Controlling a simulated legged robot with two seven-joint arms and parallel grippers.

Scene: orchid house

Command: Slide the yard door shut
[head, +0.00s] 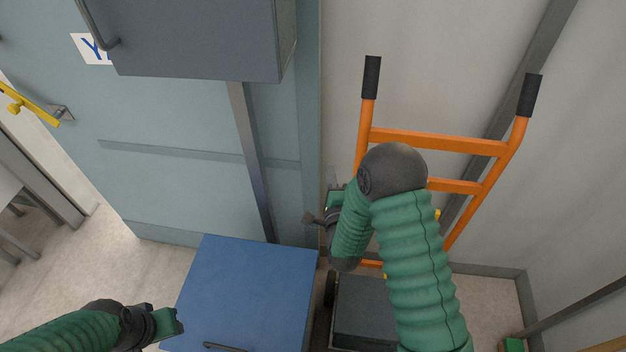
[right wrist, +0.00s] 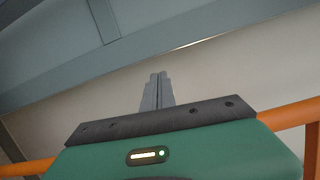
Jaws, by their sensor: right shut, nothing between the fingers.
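The pale blue-grey yard door (head: 175,185) fills the upper left of the head view. A sign with a blue "Y" (head: 92,48) is partly hidden by a grey cabinet. A yellow handle (head: 32,104) sits by the door's left edge. My right gripper (head: 312,217) is at the door's right edge strip; I cannot tell if it touches. In the right wrist view its fingers (right wrist: 157,92) are together and empty, pointing toward a blue-grey edge. My left gripper (head: 172,323) is low at the left, beside the blue box and away from the door; its jaw opening is unclear.
The grey wall cabinet (head: 205,40) hangs in front of the door. A blue-topped box (head: 250,290) stands below. An orange hand truck (head: 437,140) leans on the wall at the right, close behind my right arm. Pale floor shows left of the blue box.

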